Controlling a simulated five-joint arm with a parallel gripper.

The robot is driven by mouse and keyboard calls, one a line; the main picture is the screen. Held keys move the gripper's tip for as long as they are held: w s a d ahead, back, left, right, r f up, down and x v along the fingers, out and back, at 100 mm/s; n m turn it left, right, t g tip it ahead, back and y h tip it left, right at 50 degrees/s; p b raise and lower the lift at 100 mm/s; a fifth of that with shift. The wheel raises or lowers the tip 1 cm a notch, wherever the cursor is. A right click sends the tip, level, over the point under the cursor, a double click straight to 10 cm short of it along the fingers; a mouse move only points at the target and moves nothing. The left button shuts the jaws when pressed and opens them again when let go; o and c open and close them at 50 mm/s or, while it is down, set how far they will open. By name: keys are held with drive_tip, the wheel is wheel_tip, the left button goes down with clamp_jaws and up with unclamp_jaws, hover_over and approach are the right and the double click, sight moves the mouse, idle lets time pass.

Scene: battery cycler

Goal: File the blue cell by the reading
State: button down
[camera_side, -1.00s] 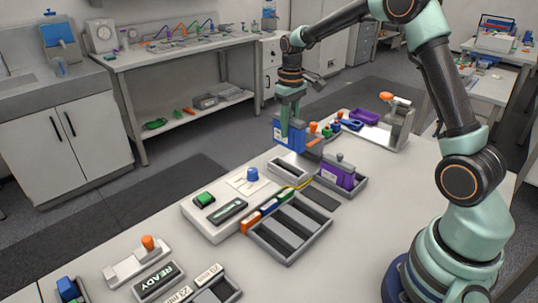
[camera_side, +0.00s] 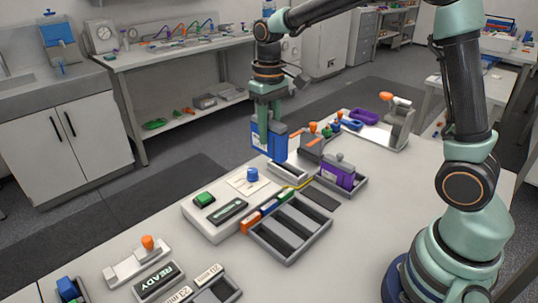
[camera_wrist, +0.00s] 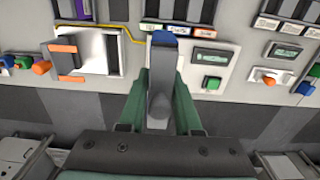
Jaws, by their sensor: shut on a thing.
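My gripper (camera_side: 267,118) is shut on the blue cell (camera_side: 263,143), which hangs upright above the bench with its pale label showing. In the wrist view my gripper (camera_wrist: 162,85) grips the cell's grey top (camera_wrist: 160,75) between green fingers. The cell is behind the empty grey cradle (camera_side: 287,171) in the side view; the exact gap is unclear.
A purple cell (camera_side: 338,172) stands in a grey tray right of the cradle. Orange-knobbed fixtures (camera_side: 313,140) stand behind it. A sign reading READY (camera_side: 158,283) and another orange-knobbed fixture (camera_side: 132,262) are at the front left. The bench between is mostly clear.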

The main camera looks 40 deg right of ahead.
drive_tip(key=s+a+f, duration=0.7)
drive_tip(key=s+a, duration=0.3)
drive_tip(key=s, duration=0.1)
drive_tip(key=shift+f, duration=3.8)
drive_tip(key=shift+f, duration=0.2)
drive_tip(key=c, duration=0.5)
unclamp_jaws()
drive_tip(key=shift+s, duration=0.1)
drive_tip(key=shift+r, duration=0.1)
wheel_tip(320, 180, up, 12)
drive_tip(key=s+d+r+t, duration=0.1)
drive_tip(key=d+r+t, duration=0.1)
drive_tip(key=d+r, duration=0.1)
drive_tip(key=s+d+r+t, duration=0.1)
drive_tip(key=d+r, duration=0.2)
drive_tip(key=d, duration=0.1)
drive_tip(key=s+d+r+t, duration=0.1)
drive_tip(key=d+r+t, duration=0.1)
drive_tip(key=d+r, duration=0.1)
drive_tip(key=shift+d+t, duration=0.3)
drive_tip(key=shift+d, duration=0.1)
